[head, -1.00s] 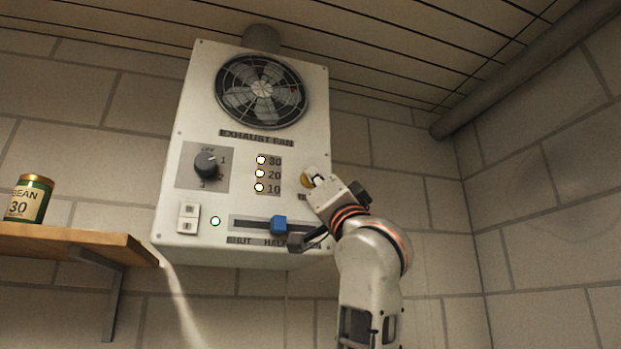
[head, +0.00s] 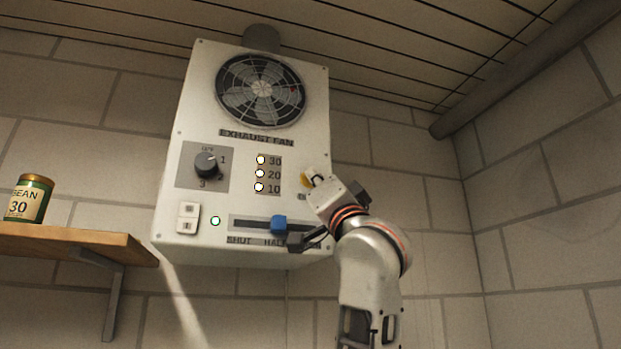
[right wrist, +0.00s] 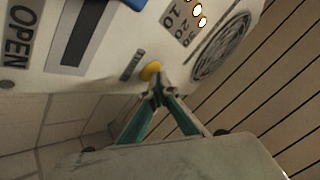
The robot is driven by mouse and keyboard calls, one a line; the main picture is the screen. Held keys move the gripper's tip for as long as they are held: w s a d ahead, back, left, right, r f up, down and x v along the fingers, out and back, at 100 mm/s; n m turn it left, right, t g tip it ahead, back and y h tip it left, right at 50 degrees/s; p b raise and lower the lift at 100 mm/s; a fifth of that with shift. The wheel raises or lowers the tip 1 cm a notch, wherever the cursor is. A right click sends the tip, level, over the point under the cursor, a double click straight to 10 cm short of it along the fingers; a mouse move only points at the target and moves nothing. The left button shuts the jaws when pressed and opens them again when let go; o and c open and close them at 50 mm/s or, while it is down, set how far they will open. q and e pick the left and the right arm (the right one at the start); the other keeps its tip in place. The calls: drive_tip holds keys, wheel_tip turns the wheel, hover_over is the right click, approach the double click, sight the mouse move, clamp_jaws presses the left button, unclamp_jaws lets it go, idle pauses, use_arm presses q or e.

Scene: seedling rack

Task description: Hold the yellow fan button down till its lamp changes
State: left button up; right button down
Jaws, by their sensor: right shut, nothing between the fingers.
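The yellow fan button (head: 305,180) is on the right side of the white exhaust fan box (head: 215,100), partly hidden by my right gripper (head: 311,178). In the right wrist view the round yellow button (right wrist: 151,69) shows just beyond the tips of my right gripper (right wrist: 157,88). The fingers are shut and empty, and their tips are at the button's edge. I cannot tell whether the button is pressed in. Three lamps (head: 260,173) beside 30, 20 and 10 glow whitish yellow. My left gripper is not in view.
A dark knob (head: 207,165), a white rocker switch (head: 187,218), a small green-ringed lamp (head: 215,221) and a blue slider (head: 279,224) are on the same panel. The slider is close to my right wrist. A wooden shelf (head: 85,243) with a can (head: 31,198) is at left.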

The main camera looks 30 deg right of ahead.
idle(0.4)
drive_tip(key=shift+s+a+b, duration=0.2)
drive_tip(key=shift+s+b, duration=0.2)
drive_tip(key=shift+s, duration=0.4)
drive_tip(key=s+b, duration=0.1)
drive_tip(key=s, duration=0.1)
drive_tip(key=s+a+b, duration=0.1)
drive_tip(key=s, duration=0.1)
drive_tip(key=shift+s, duration=0.4)
idle(0.7)
